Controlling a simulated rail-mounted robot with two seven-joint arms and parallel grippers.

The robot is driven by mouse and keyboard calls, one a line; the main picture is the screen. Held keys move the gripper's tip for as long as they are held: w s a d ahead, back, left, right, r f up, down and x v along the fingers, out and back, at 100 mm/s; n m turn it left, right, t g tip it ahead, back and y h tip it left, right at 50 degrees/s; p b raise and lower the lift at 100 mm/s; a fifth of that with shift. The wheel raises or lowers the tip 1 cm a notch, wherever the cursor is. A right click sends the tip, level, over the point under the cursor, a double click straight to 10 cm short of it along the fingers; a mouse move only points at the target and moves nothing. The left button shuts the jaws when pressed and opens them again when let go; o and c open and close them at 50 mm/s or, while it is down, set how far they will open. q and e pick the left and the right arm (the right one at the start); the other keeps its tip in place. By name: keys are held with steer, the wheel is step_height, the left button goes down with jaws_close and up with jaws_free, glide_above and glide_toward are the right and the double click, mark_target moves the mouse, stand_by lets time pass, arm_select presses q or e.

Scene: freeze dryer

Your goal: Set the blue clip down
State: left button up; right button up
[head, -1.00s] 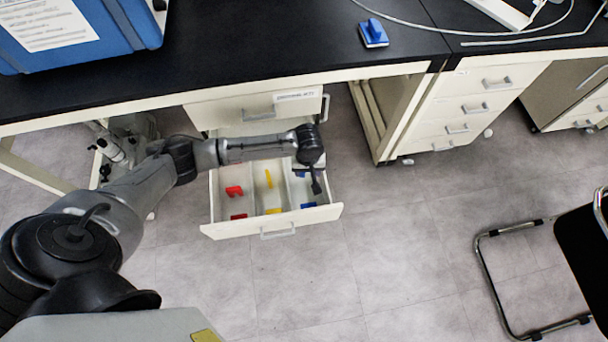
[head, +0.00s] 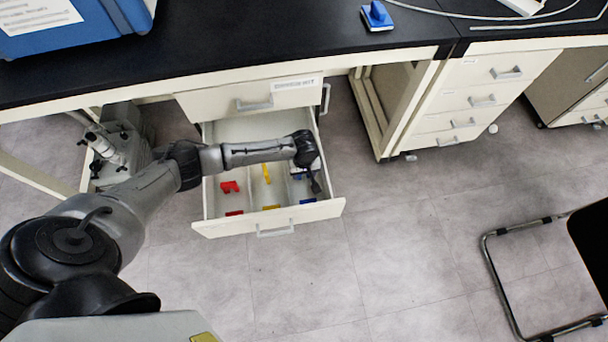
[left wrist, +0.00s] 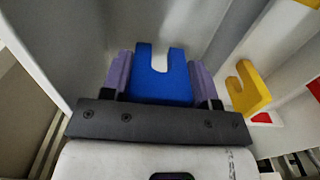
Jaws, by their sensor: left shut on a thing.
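The blue clip (left wrist: 165,85) is a U-shaped block. In the left wrist view it sits between the two purple fingers of my left gripper (left wrist: 163,78), which is shut on it. In the head view my left gripper (head: 314,184) is down in the right compartment of the open drawer (head: 228,229). I cannot make out the clip in the head view, nor tell whether it touches the drawer floor. My right gripper is not in view.
A red clip (head: 230,187) lies in the left compartment and a yellow clip (head: 267,173) in the middle one; the yellow clip shows beside my gripper in the wrist view (left wrist: 246,88). Thin dividers separate compartments. The black bench top (head: 240,50) overhangs behind the drawer.

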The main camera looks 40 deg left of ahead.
arm_select(q)
steer(key=shift+f, duration=0.8)
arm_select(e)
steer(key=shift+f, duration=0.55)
arm_select(q)
steer(key=shift+f, duration=0.1)
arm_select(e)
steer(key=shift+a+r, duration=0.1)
arm_select(q)
steer(key=o, duration=0.9)
